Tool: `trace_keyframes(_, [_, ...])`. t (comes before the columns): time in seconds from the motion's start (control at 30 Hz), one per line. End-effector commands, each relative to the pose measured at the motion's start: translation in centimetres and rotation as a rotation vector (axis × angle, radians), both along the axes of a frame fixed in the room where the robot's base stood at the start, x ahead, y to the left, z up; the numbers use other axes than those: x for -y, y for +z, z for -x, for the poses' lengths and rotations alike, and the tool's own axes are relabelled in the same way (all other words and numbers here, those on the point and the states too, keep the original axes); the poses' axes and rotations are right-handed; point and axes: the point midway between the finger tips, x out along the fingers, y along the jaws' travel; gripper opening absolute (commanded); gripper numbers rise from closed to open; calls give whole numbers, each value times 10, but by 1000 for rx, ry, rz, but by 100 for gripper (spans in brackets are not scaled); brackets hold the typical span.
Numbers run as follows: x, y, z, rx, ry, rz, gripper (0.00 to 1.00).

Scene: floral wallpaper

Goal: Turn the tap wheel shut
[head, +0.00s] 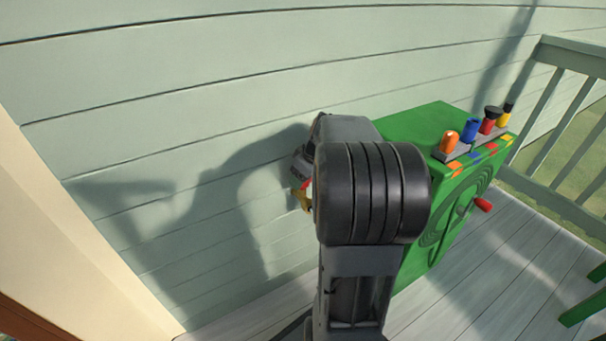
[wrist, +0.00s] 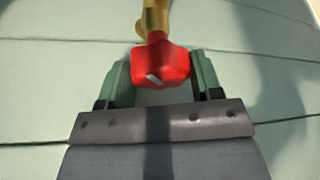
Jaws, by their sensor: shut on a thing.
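The red tap wheel (wrist: 162,66) is in the wrist view, at the end of a brass tap body (wrist: 155,18). It has a short pale mark on its face. My gripper (wrist: 160,72) has one green finger on each side of the wheel and is shut on it. In the head view my arm hides most of the tap. Only a bit of red wheel (head: 304,185) and brass (head: 302,199) shows at the left edge of my arm, near the wall.
A green cabinet (head: 410,120) stands right of my arm, with several coloured knobs (head: 472,128) on top and a red handle (head: 483,205) on its front. Pale siding wall (head: 150,110) lies behind. A railing (head: 560,90) is at the right, above plank decking (head: 520,270).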

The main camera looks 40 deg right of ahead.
Motion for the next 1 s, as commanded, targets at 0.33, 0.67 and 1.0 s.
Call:
trace_keyframes(0.33, [-2, 4, 0, 0, -316, 1, 36])
trace_keyframes(0.67, [-3, 3, 0, -1, -547, 1, 36])
trace_keyframes(1.0, [-3, 2, 0, 1, -667, 0, 36])
